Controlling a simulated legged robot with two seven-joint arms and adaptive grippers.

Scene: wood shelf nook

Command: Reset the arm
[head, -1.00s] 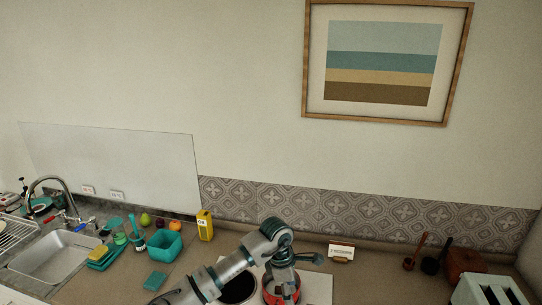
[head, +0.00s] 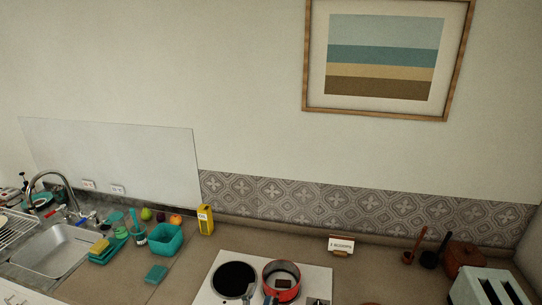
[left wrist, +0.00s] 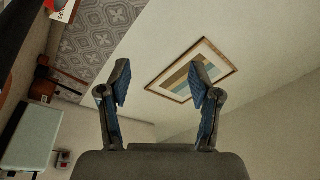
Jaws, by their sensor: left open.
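My left gripper (head: 259,296) shows only at the bottom edge of the head view, in front of the cooktop and the red pot. In the left wrist view its two fingers (left wrist: 161,84) stand wide apart, with nothing between them. Most of my left arm is out of the head view. My right gripper is not in view.
The red pot (head: 268,268) sits on the white cooktop (head: 221,262), right of a black burner (head: 235,277). A small sign (head: 341,245) stands behind. A toaster (head: 488,287) is at right; a teal bin (head: 165,240) and sink (head: 62,250) are at left.

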